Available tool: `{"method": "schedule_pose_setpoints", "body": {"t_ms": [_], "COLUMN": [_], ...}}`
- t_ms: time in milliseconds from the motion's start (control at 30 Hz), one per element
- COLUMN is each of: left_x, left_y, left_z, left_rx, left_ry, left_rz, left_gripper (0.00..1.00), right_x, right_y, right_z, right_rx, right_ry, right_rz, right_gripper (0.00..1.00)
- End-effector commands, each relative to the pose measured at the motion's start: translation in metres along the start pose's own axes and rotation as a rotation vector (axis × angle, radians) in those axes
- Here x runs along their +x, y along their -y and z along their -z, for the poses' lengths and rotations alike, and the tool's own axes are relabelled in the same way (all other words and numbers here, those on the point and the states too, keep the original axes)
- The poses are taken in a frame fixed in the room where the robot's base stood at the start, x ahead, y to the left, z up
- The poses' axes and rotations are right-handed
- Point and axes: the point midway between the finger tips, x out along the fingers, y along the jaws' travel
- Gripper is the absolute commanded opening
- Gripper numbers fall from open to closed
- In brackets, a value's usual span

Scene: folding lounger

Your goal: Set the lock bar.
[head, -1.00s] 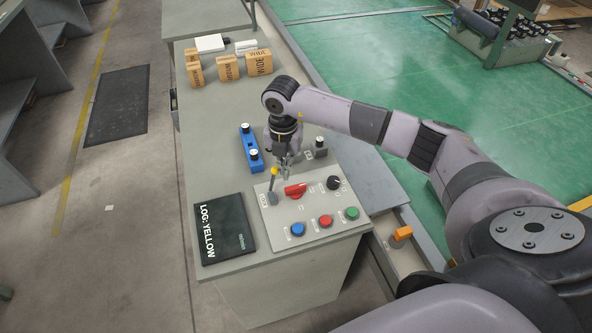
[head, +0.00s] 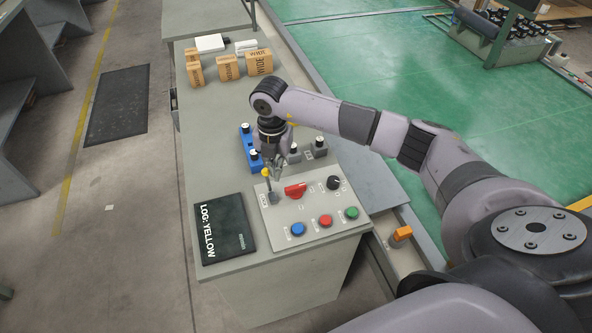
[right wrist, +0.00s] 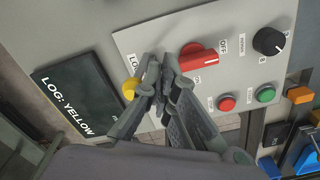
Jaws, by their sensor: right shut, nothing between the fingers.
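The lock bar is a small lever with a yellow knob (head: 266,172) on the light grey control panel (head: 283,212). It leans a little to the left in the head view. In the right wrist view the yellow knob (right wrist: 130,88) shows just left of my fingers, which partly hide the label beside it. My right gripper (head: 277,177) is shut and empty, close to the right side of the lever. In the right wrist view its fingertips (right wrist: 160,62) are together over the panel; I cannot tell whether a finger touches the lever. My left gripper is not in view.
A red rotary switch (head: 295,190) sits right of the lever, with a black dial (head: 334,183) beyond. Blue (head: 298,230), red (head: 325,221) and green (head: 351,213) buttons line the front.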

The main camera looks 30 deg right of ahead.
Motion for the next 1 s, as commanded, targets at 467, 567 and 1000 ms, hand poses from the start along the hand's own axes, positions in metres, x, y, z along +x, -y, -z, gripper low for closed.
{"method": "schedule_pose_setpoints", "body": {"t_ms": [467,567,1000], "left_x": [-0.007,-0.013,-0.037], "left_y": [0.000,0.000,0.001], "left_z": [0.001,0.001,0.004], "left_rx": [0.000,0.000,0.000], "left_ry": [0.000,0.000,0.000], "left_rz": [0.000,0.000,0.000], "left_gripper": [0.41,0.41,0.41], "right_x": [-0.009,-0.018,-0.053], "right_y": [-0.004,-0.002,0.002], "right_z": [0.002,0.001,-0.002], "right_rx": [0.000,0.000,0.000], "right_ry": [0.000,0.000,0.000], "right_rz": [0.000,-0.001,-0.001], "right_gripper": [0.00,0.00,0.00]}}
